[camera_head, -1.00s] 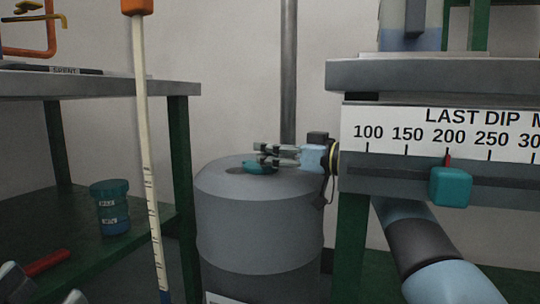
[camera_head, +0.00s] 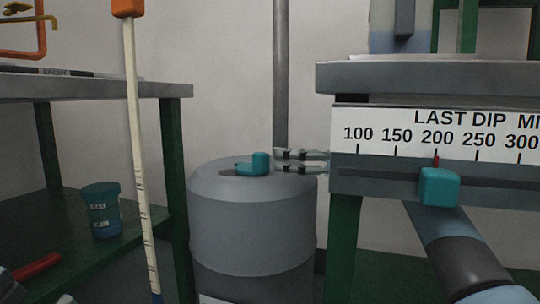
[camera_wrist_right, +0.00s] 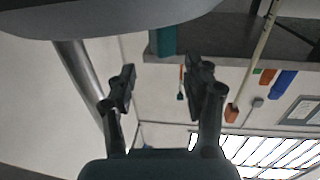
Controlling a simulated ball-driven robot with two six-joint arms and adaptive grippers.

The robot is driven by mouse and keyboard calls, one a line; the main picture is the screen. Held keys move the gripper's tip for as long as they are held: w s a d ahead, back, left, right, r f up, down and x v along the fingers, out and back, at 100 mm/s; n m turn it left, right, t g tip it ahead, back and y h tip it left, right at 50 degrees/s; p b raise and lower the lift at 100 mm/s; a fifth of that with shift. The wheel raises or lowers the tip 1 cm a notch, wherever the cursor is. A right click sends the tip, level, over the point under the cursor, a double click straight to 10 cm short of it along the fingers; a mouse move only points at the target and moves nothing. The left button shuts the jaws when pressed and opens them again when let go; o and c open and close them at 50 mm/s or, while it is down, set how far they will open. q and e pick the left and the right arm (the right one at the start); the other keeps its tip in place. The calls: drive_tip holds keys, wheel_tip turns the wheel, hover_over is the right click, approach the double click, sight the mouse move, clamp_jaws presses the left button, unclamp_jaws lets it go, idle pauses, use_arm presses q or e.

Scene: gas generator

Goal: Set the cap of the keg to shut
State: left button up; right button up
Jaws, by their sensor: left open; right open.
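The grey keg (camera_head: 250,225) stands between the two benches. Its teal cap (camera_head: 260,163) is on the top, with a flat part reaching left and a block standing up at its right end. A thin dark patch shows beside the flat part; I cannot tell whether the cap is fully seated. My right gripper (camera_head: 302,161) is open and empty, just right of the cap and apart from it, fingers pointing left. In the right wrist view its fingers (camera_wrist_right: 162,82) are spread, with a teal piece (camera_wrist_right: 167,40) beyond them. My left gripper (camera_head: 10,286) shows only partly at the lower left corner.
A right-hand bench carries a LAST DIP scale (camera_head: 440,132) with a teal slider (camera_head: 439,187), close to my right gripper. A dipstick (camera_head: 138,150) stands left of the keg. A blue-green cup (camera_head: 101,210) and red bar (camera_head: 36,267) are on the left bench's lower shelf.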

drive_tip(key=v, duration=0.5)
drive_tip(key=shift+s+d, duration=0.15)
